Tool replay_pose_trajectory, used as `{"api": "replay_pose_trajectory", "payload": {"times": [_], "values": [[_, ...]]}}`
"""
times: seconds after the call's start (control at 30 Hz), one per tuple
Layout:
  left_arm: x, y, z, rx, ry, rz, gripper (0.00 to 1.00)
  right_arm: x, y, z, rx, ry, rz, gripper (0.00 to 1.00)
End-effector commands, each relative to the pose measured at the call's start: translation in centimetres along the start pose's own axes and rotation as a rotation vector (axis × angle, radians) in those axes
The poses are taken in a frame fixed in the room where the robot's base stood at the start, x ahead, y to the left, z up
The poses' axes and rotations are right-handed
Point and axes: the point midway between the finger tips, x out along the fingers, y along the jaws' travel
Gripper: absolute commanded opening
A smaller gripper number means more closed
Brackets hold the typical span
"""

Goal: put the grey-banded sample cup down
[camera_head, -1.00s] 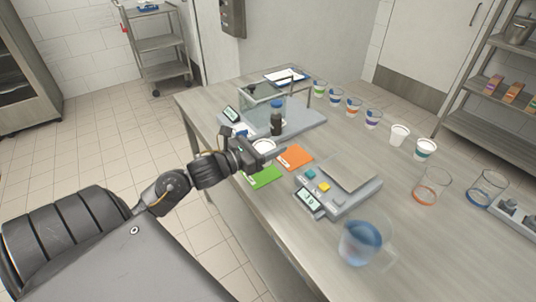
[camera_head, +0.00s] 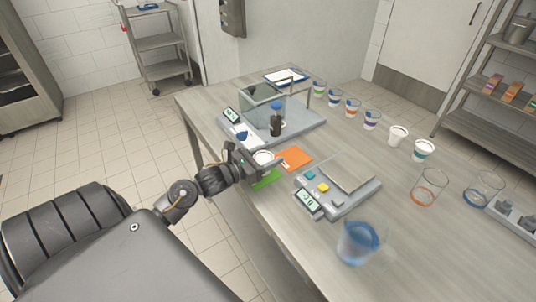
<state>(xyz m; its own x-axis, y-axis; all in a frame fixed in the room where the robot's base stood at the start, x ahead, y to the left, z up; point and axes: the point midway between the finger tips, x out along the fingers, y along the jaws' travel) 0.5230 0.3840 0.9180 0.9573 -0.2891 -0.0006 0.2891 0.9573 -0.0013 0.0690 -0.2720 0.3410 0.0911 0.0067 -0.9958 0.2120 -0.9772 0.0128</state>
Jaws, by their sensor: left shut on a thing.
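My left gripper (camera_head: 262,162) is shut on a white sample cup (camera_head: 264,156) at the near left side of the table. The cup looks upright, with its open rim showing. The gripper hides its side, so I cannot see its band. The cup is over or beside a green card (camera_head: 267,179) and an orange card (camera_head: 295,158). I cannot tell whether its base touches anything. My right gripper is not in view.
A flat scale (camera_head: 340,190) stands to the right of the cards. A balance with a glass shield (camera_head: 262,104) and a dark bottle (camera_head: 276,121) stand behind. Several cups line the far edge, including a white one (camera_head: 397,136). A blue-filled jug (camera_head: 357,243) stands near front.

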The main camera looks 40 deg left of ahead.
Motion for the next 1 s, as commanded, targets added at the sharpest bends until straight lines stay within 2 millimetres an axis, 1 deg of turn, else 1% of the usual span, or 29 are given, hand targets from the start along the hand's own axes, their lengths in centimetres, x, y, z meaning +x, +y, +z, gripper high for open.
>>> {"api": "replay_pose_trajectory", "payload": {"times": [0.1,0.13,0.3,0.53,0.67,0.7,0.77,1.0], "values": [[0.0,0.0,-0.4,0.001,0.0,0.0,0.29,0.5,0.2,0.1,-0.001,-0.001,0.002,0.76],[0.0,0.0,-0.3,0.001,0.0,-0.001,0.58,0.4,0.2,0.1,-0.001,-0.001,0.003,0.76],[0.0,0.0,-0.2,0.0,0.0,0.0,0.79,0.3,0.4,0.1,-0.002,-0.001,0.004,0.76],[0.0,0.0,-0.2,0.0,0.0,0.0,0.79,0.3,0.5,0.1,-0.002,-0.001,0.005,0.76],[0.0,0.0,0.4,0.0,0.0,0.0,0.79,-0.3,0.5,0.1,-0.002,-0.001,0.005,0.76],[-0.6,0.0,-0.1,0.001,0.002,0.001,0.79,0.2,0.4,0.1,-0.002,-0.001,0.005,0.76],[-1.5,0.0,-0.3,0.001,0.003,0.0,0.79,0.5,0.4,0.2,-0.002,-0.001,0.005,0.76],[-6.4,-0.1,-0.4,0.002,0.005,-0.002,0.79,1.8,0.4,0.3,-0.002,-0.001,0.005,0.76]]}}
